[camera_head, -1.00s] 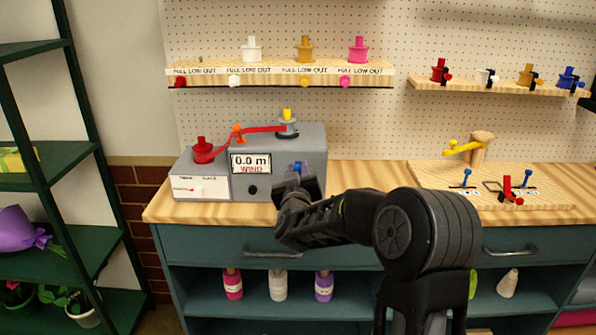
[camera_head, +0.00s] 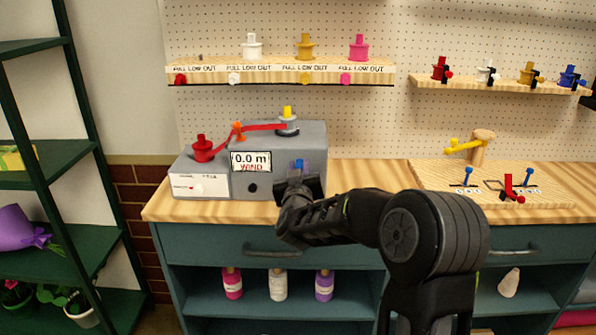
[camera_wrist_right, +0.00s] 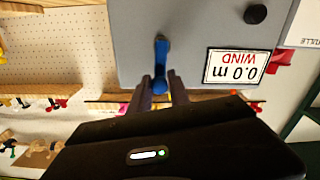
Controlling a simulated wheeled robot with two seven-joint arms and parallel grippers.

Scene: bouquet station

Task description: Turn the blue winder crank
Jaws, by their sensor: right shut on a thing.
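The blue winder crank (camera_wrist_right: 160,58) is on the front of the grey winder box (camera_head: 270,190). In the head view only its blue top (camera_head: 299,164) shows above my right gripper (camera_head: 300,184). In the right wrist view my right gripper (camera_wrist_right: 161,92) has its fingers on both sides of the crank's lower end, shut on it. The display (camera_head: 251,162) reads 0.0 m and WIND. A red ribbon (camera_head: 262,128) runs from the red spool (camera_head: 202,148) past an orange guide to the spool with a yellow top (camera_head: 287,116). My left gripper is not in view.
The box stands on a wooden counter (camera_head: 365,178). A shelf (camera_head: 280,68) with white, gold and pink spools hangs above. A wooden board (camera_head: 530,185) with blue levers and a red lever is at the right. A green rack (camera_head: 60,120) stands at the left.

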